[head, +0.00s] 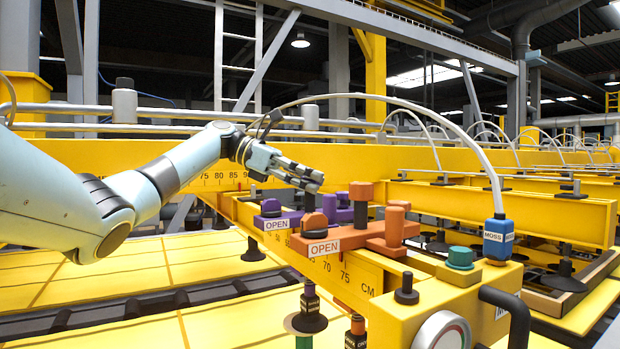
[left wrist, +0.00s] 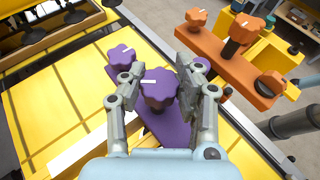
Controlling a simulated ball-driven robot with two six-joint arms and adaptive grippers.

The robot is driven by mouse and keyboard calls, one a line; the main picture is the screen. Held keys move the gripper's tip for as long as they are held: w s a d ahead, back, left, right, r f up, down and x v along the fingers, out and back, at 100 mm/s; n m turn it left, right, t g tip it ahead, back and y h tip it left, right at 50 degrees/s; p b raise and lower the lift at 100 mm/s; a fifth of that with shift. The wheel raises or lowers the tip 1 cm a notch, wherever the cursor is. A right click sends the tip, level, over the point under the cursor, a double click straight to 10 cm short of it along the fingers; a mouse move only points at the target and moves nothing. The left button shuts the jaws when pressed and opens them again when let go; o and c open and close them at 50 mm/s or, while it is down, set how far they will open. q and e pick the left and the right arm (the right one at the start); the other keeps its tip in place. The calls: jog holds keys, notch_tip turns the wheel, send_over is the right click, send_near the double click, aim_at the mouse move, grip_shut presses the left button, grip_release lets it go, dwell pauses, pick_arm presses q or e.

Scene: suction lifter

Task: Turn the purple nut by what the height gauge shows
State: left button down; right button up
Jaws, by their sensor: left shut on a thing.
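In the left wrist view, the purple nut (left wrist: 158,88), a lobed knob with a white mark on top, sits between the two fingers of my left gripper (left wrist: 163,98). The gripper is shut on it from both sides. The nut stands on a purple clamp bar (left wrist: 165,133) with another purple knob (left wrist: 122,56) farther off. In the head view, my left gripper (head: 314,181) reaches in above the purple clamp (head: 271,221) labelled OPEN. A round dial (head: 441,334) is at the bottom, partly cut off; its reading is not legible. My right gripper is not seen.
An orange clamp (head: 347,238), also labelled OPEN, stands close in front of the purple one on the yellow beam with a CM scale (head: 344,275). A blue bottle-like part (head: 497,239) with a hose and a green knob (head: 460,258) are at right.

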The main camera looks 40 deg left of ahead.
pick_arm(q)
jog(key=shift+w+r+m+g+h+p, duration=0.15)
jog(key=shift+m+g+h, duration=0.2)
jog(key=shift+m+g, duration=0.2)
jog(key=shift+s+r+m+g+h+p, duration=0.15)
jog(key=shift+m+g+h, duration=0.2)
jog(key=shift+m+g, duration=0.2)
jog(key=shift+f+m+g+p, duration=0.2)
jog(key=shift+m+g+p, duration=0.35)
jog(key=shift+m+g, duration=0.25)
jog(key=shift+g+h, duration=0.3)
jog(key=shift+f, duration=0.1)
jog(key=c, duration=0.9)
grip_release()
